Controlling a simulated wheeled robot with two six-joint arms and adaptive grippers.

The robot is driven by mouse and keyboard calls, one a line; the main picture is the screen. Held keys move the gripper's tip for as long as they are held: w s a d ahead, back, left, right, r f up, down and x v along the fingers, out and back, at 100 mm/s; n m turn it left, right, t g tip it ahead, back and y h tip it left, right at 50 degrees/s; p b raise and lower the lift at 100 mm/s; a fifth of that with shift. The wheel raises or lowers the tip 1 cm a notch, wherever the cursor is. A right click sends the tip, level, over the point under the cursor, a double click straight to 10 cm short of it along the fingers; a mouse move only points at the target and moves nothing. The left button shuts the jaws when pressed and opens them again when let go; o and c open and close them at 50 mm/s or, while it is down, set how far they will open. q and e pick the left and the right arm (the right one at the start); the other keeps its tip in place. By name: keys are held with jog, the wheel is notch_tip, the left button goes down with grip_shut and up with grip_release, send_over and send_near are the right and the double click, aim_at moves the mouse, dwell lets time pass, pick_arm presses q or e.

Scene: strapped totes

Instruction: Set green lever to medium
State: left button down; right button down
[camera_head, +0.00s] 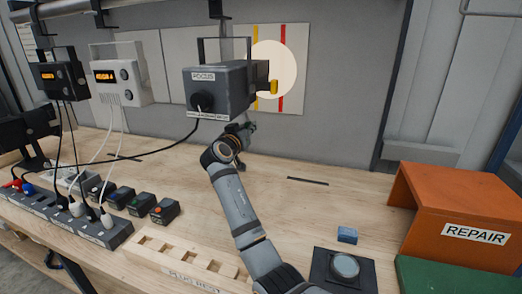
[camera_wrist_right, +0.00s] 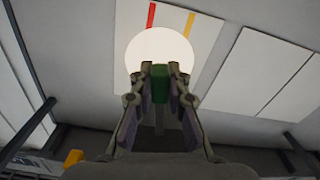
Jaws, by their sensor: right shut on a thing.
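The grey FOCUS box (camera_head: 218,90) hangs in a bracket near the back wall in the head view, with a yellow lever (camera_head: 274,87) on its right side. My right gripper (camera_head: 244,130) is just below the box, its arm reaching up from the lower middle. In the right wrist view a green piece (camera_wrist_right: 158,84), which looks like the green lever's tip, sits between the fingertips, and the gripper is shut on it. The green lever cannot be made out in the head view. A yellow piece (camera_wrist_right: 74,158) shows at lower left of the wrist view. My left gripper is not in view.
A bright disc (camera_head: 272,68) lies on the striped wall panel. Two display boxes, one white (camera_head: 122,82), hang at left above a cabled power strip (camera_head: 90,233). An orange REPAIR stand (camera_head: 445,205) is at right. The bench's back right is mostly clear.

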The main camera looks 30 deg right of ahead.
jog(key=shift+w+a+f+m+b, duration=0.1)
jog(key=shift+a+f+m+b, duration=0.05)
jog(key=shift+f+m+b, duration=0.55)
jog(key=shift+w+a+r+m+b, duration=0.25)
jog(key=shift+w+a+b, duration=0.2)
jog(key=shift+w+b, duration=0.1)
jog(key=shift+w+a+r+m+b, duration=0.25)
jog(key=shift+w+a+b, duration=0.2)
jog(key=shift+w, duration=0.1)
jog(key=c, duration=1.3)
grip_release()
jog(key=shift+d, duration=0.15)
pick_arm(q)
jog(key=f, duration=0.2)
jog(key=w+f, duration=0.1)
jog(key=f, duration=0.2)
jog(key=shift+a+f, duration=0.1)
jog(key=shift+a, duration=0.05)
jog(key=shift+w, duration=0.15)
